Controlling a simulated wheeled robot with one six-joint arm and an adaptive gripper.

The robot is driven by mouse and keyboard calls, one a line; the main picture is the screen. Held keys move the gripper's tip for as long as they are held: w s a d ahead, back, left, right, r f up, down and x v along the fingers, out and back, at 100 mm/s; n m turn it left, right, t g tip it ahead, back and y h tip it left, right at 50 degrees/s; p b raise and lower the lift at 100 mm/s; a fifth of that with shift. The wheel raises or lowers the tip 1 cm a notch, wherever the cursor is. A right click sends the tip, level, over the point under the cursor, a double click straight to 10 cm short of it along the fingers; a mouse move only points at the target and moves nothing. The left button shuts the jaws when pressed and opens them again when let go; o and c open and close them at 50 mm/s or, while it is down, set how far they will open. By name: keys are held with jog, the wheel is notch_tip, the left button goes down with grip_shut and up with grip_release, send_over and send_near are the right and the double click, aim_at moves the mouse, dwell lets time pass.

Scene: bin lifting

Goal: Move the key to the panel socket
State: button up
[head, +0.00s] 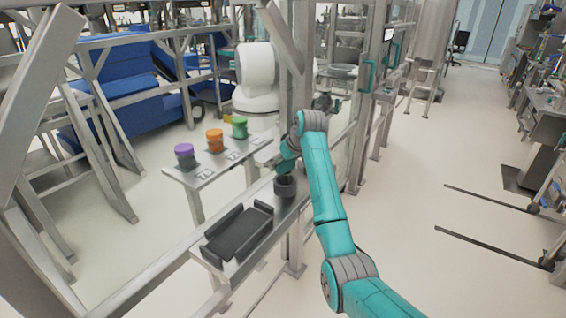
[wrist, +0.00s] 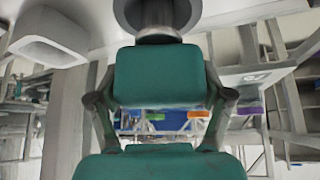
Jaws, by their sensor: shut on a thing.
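My gripper (head: 287,164) points down just above a dark round cup-like holder (head: 285,186) on the near bench. In the upside-down wrist view its two fingers (wrist: 160,98) close on the sides of a teal block (wrist: 155,75), which I take as the key. A short grey part below the block meets the dark round holder (wrist: 130,12); I cannot tell whether it sits inside or just above. The key is hidden or too small to make out in the head view. I cannot tell which thing is the panel socket.
A black tray (head: 213,249) lies on the near bench, left of the holder. A second bench (head: 206,172) behind carries jars with purple (head: 184,150), orange (head: 214,135) and green (head: 239,122) lids. Metal frame posts (head: 357,130) stand close to my arm. Open floor lies right.

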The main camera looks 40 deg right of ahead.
jog(key=shift+f, duration=0.95)
dwell(0.6)
jog(key=o, duration=1.3)
jog(key=shift+c, duration=0.2)
jog(key=shift+r, duration=4.45)
jog(key=shift+a, duration=0.1)
